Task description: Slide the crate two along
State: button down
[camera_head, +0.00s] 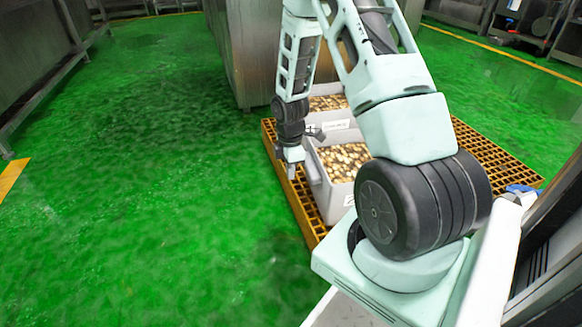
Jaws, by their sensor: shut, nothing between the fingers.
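A grey crate (331,205) full of brown and cream pieces stands on an orange grating platform (303,212), partly hidden behind my arm. A second grey crate (343,133) with similar contents and a white label stands just behind it. My gripper (291,172) points down at the left side of the nearer crate, by its rear left corner. Its fingers look closed and hold nothing. I cannot tell whether it touches the crate wall.
A steel cabinet (243,60) stands behind the crates. Bare grating (478,150) shows to the right of my arm. The wet green floor (140,200) is open on the left. Steel tables (45,60) line the far left.

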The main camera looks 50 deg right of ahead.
jog(key=shift+s+d+f+b, duration=0.55)
jog(key=shift+d+f+b, duration=0.05)
jog(key=shift+d+b, duration=0.25)
jog(key=shift+s+d+f+b, duration=0.5)
jog(key=shift+d+f+b, duration=0.1)
jog(key=shift+d+b, duration=0.2)
